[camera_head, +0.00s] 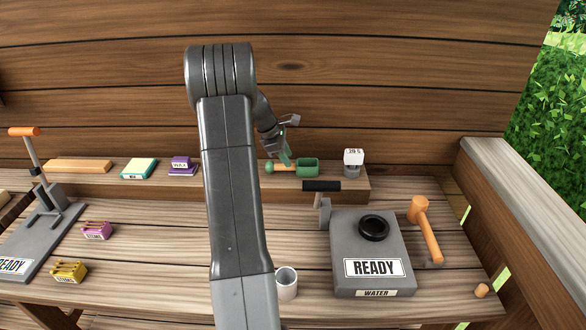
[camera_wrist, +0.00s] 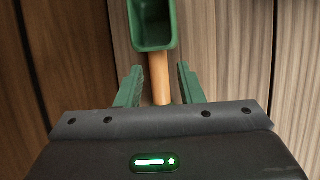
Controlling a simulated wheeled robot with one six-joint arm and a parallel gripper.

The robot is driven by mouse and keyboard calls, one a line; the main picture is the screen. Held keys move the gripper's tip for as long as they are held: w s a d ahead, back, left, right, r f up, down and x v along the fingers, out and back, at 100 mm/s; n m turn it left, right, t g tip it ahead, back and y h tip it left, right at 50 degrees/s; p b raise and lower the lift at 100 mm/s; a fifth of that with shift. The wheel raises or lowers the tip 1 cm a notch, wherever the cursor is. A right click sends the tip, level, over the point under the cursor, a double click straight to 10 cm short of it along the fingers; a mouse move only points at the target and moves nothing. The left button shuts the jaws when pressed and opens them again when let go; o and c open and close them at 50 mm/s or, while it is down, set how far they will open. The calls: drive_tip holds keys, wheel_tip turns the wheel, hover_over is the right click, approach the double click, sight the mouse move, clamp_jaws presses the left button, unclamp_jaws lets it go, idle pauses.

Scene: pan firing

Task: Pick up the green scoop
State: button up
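The green scoop (camera_head: 308,167) lies on the raised back shelf, its orange handle pointing left and ending in a green knob. In the wrist view the scoop's green cup (camera_wrist: 152,25) is at the top, with the wooden handle (camera_wrist: 160,78) running down from it. My gripper (camera_head: 285,158) is over the handle. Its two green fingers (camera_wrist: 160,86) are open, one on each side of the handle, with a gap on both sides. I cannot tell how far down the fingertips reach. The handle's knob end is hidden in the wrist view.
On the shelf are a white-topped small container (camera_head: 353,162), a purple wax block (camera_head: 182,165), a teal block (camera_head: 139,168) and an orange bar (camera_head: 78,166). Below stand a grey READY water device (camera_head: 348,240), a mallet (camera_head: 428,232) and a cup (camera_head: 287,284). A wooden wall rises behind.

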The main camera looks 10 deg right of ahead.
sight(292, 167)
drive_tip(key=f, duration=0.1)
drive_tip(key=f+p, duration=0.1)
drive_tip(key=f, duration=0.1)
drive_tip(key=shift+w+d+f, duration=0.4)
drive_tip(key=shift+d+f, duration=0.2)
drive_tip(key=shift+f, duration=0.25)
clamp_jaws()
